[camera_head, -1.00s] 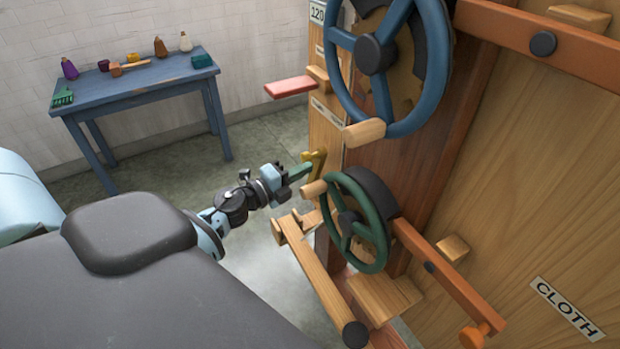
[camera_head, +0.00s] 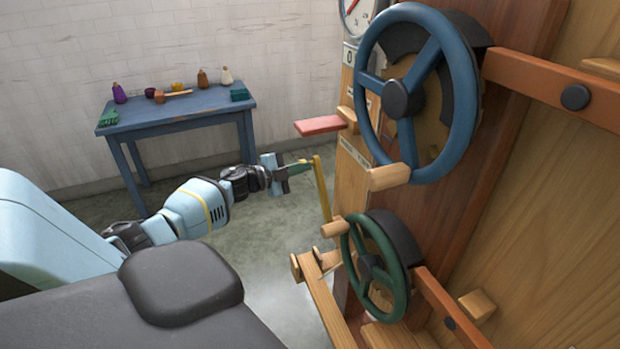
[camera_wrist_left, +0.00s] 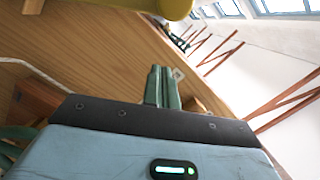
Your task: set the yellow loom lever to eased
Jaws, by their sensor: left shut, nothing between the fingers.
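The yellow lever (camera_head: 322,190) stands nearly upright at the loom's left side, above the green wheel. In the left wrist view, a yellow rounded part (camera_wrist_left: 150,6) crosses the top edge. My left gripper (camera_head: 303,165) is shut and empty. Its green fingertips are close to the lever's upper end, on the left; I cannot tell whether they touch. The shut fingers (camera_wrist_left: 163,88) also show in the left wrist view, pointing toward the wood. The small labels beside the lever are too small to read. My right gripper is out of view.
A blue spoked wheel (camera_head: 463,95) with a wooden handle is above and right of the lever; a green wheel (camera_head: 398,292) is below. A red paddle (camera_head: 320,125) juts out above my gripper. A blue table (camera_head: 180,112) with small items stands behind, with open floor before it.

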